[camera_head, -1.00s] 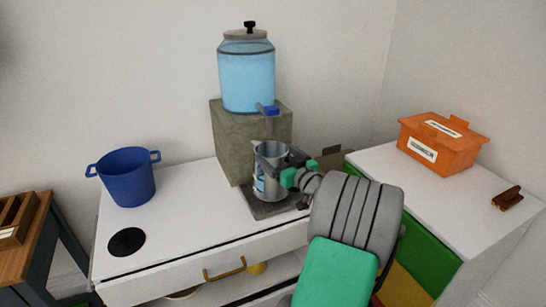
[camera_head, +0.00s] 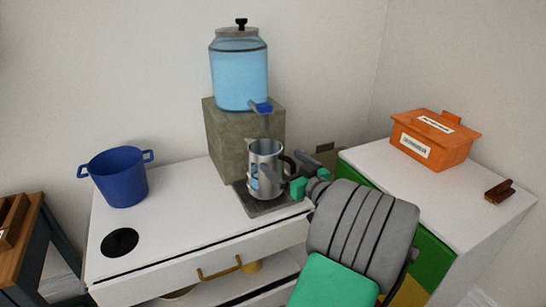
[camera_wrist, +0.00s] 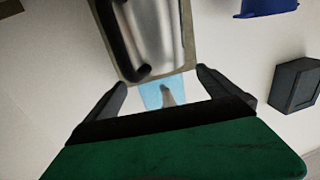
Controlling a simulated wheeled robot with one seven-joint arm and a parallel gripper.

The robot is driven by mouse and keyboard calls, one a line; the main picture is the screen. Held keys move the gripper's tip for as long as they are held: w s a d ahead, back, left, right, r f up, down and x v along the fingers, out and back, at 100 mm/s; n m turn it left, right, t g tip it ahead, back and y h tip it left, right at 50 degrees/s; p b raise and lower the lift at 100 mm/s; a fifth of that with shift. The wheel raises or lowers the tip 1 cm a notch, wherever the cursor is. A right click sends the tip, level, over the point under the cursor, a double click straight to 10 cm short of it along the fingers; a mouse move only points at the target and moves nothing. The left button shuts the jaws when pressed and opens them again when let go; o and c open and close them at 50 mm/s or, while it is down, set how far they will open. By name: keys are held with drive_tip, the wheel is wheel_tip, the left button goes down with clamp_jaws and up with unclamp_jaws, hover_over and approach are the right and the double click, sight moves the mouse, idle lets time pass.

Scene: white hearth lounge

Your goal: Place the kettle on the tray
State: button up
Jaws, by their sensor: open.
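The kettle (camera_head: 262,172), a silver metal jug with a black handle on its right side, stands upright on the dark grey tray (camera_head: 282,207) below the dispenser's tap. My gripper (camera_head: 288,170) is open, just right of the kettle by its handle, with nothing held. Whether a finger touches the handle cannot be told in the head view. In the wrist view, the kettle (camera_wrist: 158,30) and its black handle (camera_wrist: 112,40) lie beyond the open fingers of my gripper (camera_wrist: 163,88).
A blue water dispenser (camera_head: 238,75) stands on a stone block (camera_head: 230,140) behind the kettle. A blue pot (camera_head: 120,180) sits on the white counter (camera_head: 175,215), whose middle left is clear. An orange box (camera_head: 432,140) is on the right cabinet.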

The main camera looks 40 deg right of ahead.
drive_tip(key=s, duration=0.5)
drive_tip(key=shift+a, duration=0.4)
